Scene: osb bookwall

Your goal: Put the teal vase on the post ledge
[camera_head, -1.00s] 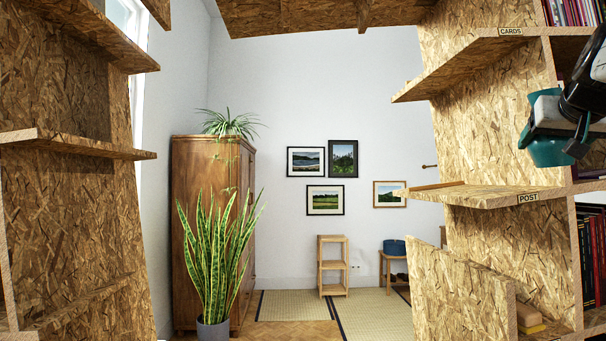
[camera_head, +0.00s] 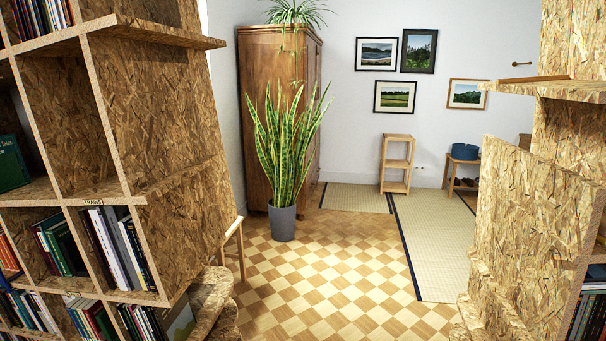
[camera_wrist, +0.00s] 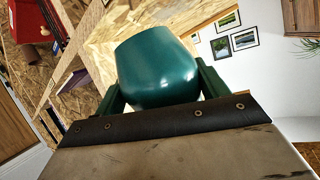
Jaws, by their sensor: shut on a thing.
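The teal vase (camera_wrist: 157,62) fills the middle of the wrist view, smooth and glossy. My gripper (camera_wrist: 158,90) is shut on it, with a dark green finger on each side. Neither the gripper nor the vase shows in the head view now. The post ledge (camera_head: 562,90) is an OSB board jutting out at the right edge of the head view, partly cut off. A thin wooden strip (camera_head: 535,79) lies on it, and its label is out of frame. In the wrist view OSB boards lie behind the vase; I cannot tell which ledge they belong to.
An OSB bookwall (camera_head: 160,120) stands at the left, with a jutting ledge (camera_head: 165,32). An OSB panel (camera_head: 535,225) stands at the lower right. Checkered floor (camera_head: 310,280) is clear between them. A potted snake plant (camera_head: 283,222) stands before a wooden wardrobe (camera_head: 265,110).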

